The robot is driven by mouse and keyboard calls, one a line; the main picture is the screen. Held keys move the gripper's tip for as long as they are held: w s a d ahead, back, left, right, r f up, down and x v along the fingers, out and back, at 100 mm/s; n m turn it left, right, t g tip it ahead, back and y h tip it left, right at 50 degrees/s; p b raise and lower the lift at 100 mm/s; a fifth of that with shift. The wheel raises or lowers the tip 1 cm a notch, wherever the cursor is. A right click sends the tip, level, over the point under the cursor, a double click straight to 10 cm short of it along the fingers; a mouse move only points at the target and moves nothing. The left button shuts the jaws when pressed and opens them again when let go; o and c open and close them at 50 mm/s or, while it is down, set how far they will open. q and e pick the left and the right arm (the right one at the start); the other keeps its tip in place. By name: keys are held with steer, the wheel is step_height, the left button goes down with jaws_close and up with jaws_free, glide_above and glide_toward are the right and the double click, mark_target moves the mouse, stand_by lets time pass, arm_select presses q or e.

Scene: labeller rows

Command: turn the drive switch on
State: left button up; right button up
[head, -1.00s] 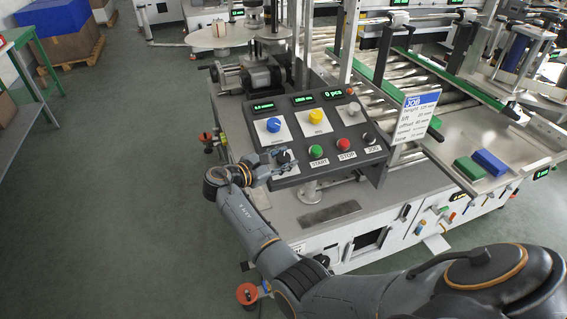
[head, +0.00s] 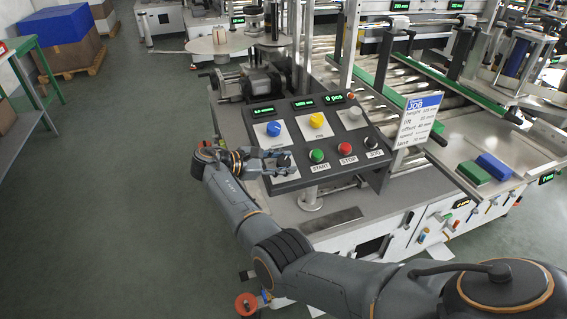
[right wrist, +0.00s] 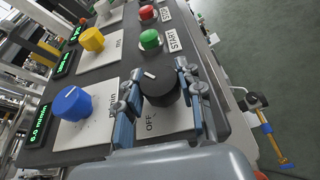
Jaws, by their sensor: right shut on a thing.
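The drive switch is a black round knob (right wrist: 160,88) with a short white mark on its face, on a white plate lettered OFF in the right wrist view. The mark lies toward the upper left of the face, away from the OFF lettering. In the head view the knob (head: 284,160) is at the panel's lower left corner, partly hidden by my fingers. My right gripper (right wrist: 160,70) is shut on the knob, one finger on each side; it also shows in the head view (head: 277,160). My left gripper is not in view.
The sloping panel also bears a blue knob (right wrist: 72,102), a yellow knob (right wrist: 92,39), a green START button (right wrist: 150,39) and a red STOP button (right wrist: 148,13), close to my fingers. A job card (head: 416,120) stands right of the panel. Open floor lies to the left.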

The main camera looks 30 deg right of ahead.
steer(key=o, duration=1.2)
steer(key=shift+a, duration=0.1)
steer(key=v, duration=1.1)
steer(key=shift+a, duration=0.35)
steer(key=shift+w+r, duration=0.1)
